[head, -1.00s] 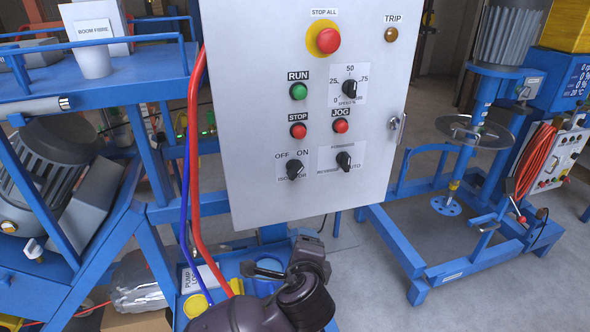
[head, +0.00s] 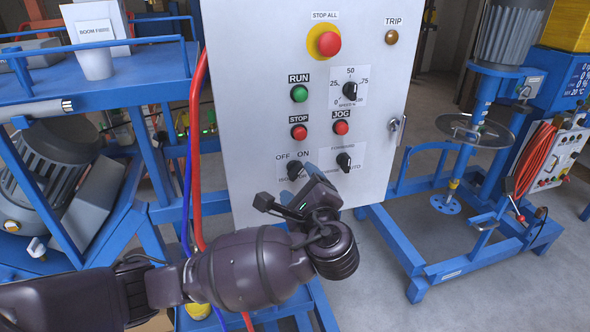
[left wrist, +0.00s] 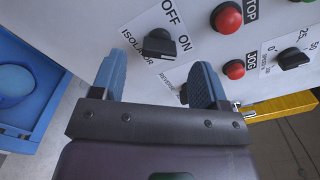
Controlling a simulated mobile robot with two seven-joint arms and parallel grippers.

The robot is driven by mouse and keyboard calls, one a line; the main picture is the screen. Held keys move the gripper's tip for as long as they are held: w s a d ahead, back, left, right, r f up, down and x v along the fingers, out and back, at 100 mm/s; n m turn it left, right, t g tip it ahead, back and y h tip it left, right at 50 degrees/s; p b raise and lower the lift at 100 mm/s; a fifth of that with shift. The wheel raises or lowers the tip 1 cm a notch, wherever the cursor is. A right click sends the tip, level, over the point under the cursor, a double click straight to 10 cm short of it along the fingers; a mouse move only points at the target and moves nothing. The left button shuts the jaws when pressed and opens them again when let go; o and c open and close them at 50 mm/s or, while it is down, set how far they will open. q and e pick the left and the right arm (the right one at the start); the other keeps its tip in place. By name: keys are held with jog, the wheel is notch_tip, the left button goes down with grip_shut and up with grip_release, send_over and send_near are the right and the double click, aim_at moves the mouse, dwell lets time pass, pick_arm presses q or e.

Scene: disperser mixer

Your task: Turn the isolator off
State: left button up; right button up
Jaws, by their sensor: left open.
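The isolator switch is a black rotary knob (head: 294,170) with OFF and ON labels above it, low on the left of the grey control panel (head: 240,110). Its handle appears slanted toward ON. In the left wrist view the knob (left wrist: 158,43) sits in front of the gap between the fingers. My left gripper (head: 288,188) is open, with blue-grey finger pads, and is just below the knob in the head view. In the left wrist view the gripper (left wrist: 157,78) is apart from the knob. My right gripper is not in view.
The panel also bears a selector knob (head: 344,161), a speed knob (head: 350,91), a green run button (head: 299,93), and a red stop-all button (head: 329,43). Red and blue hoses (head: 196,150) run along its left edge. A blue mixer frame (head: 440,265) stands to the right.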

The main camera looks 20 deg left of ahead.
aim_at(295, 174)
pick_arm(q)
jog(key=shift+p+x, duration=0.3)
jog(key=shift+x, duration=2)
jog(key=shift+c, duration=0.5)
jog(key=c, duration=0.8)
